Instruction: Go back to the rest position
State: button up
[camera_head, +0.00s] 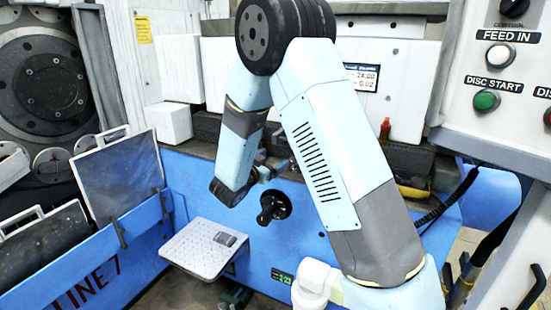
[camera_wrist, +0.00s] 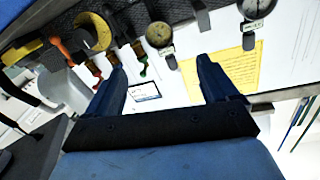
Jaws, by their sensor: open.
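My gripper shows in the wrist view (camera_wrist: 165,80), its two dark blue fingers spread wide apart with nothing between them. Beyond the fingers are a white panel, a small framed display (camera_wrist: 145,92) and a yellow sheet (camera_wrist: 235,70); the fingers look apart from them. In the head view my light blue arm is folded in front of the machine, with its elbow at the top and its far part reaching down.
A control panel with a green DISC START button (camera_head: 486,101) stands at right. A perforated shelf (camera_head: 204,243) juts from the blue machine front. A large round disc (camera_head: 40,85) is at left. Dial gauges (camera_wrist: 159,35) and coloured-handled tools (camera_wrist: 141,62) line a dark strip in the wrist view.

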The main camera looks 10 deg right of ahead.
dwell(0.3)
notch_tip(320, 180, up, 9)
jog(key=n+t+y, duration=0.1)
jog(key=n+y, duration=0.2)
jog(key=y, duration=0.4)
jog(key=s+r+n+g+y, duration=0.1)
jog(key=s+r+n+y, duration=0.2)
jog(key=s+r+y, duration=0.35)
jog(key=s+d+n+g, duration=0.2)
jog(key=s+d, duration=0.3)
jog(key=s, duration=1)
jog(key=s+d+n+g+h, duration=0.1)
jog(key=s+d+g, duration=0.4)
jog(key=s, duration=1.1)
jog(key=shift+d+n+g, duration=0.15)
jog(key=shift+n+g, duration=0.15)
jog(key=shift+n, duration=0.6)
jog(key=shift+s, duration=0.1)
